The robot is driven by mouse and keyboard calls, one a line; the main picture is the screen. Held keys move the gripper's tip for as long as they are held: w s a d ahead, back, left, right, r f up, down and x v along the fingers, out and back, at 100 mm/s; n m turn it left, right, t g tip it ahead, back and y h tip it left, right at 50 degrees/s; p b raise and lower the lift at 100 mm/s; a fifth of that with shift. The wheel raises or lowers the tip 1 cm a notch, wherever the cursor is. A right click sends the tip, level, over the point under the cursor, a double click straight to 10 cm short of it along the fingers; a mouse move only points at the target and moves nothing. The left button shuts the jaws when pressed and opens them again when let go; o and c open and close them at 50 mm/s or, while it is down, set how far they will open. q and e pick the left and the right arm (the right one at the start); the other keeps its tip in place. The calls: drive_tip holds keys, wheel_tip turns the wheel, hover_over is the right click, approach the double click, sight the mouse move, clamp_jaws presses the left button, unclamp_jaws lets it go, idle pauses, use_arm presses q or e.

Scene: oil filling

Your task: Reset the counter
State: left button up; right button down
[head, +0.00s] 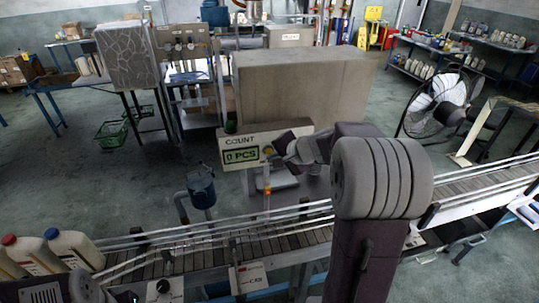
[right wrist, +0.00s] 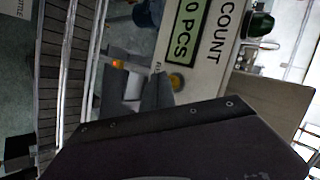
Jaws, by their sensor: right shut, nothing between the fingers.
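The counter (head: 228,158) is a pale box reading "COUNT" with a green display showing "0 PCS". It also shows, turned on its side, in the right wrist view (right wrist: 205,62). A yellow round button sits beside the display in the head view (head: 267,150) and in the right wrist view (right wrist: 176,82). My right gripper (head: 278,148) is shut and empty, its tip close to the button at the counter's front. I cannot tell whether it touches the button. My left gripper is not in view; only a grey part of my left arm shows at the lower left.
A roller conveyor (head: 205,255) with metal rails runs across the front. White bottles (head: 75,247) stand on its left end. A blue-grey canister (head: 201,188) is left of the counter. A large beige box (head: 300,90) stands behind it. A fan (head: 437,105) stands at right.

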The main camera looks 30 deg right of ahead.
drive_tip(key=shift+s+a, duration=0.1)
drive_tip(key=shift+s, duration=0.3)
drive_tip(key=shift+s+a+b, duration=0.2)
drive_tip(key=shift+s+b, duration=0.1)
drive_tip(key=shift+s, duration=0.5)
drive_tip(key=shift+s+a+b, duration=0.2)
drive_tip(key=shift+s+b, duration=0.15)
drive_tip(key=shift+s, duration=0.45)
drive_tip(key=shift+s+a+b, duration=0.2)
drive_tip(key=shift+s+b, duration=0.1)
drive_tip(key=shift+s, duration=0.5)
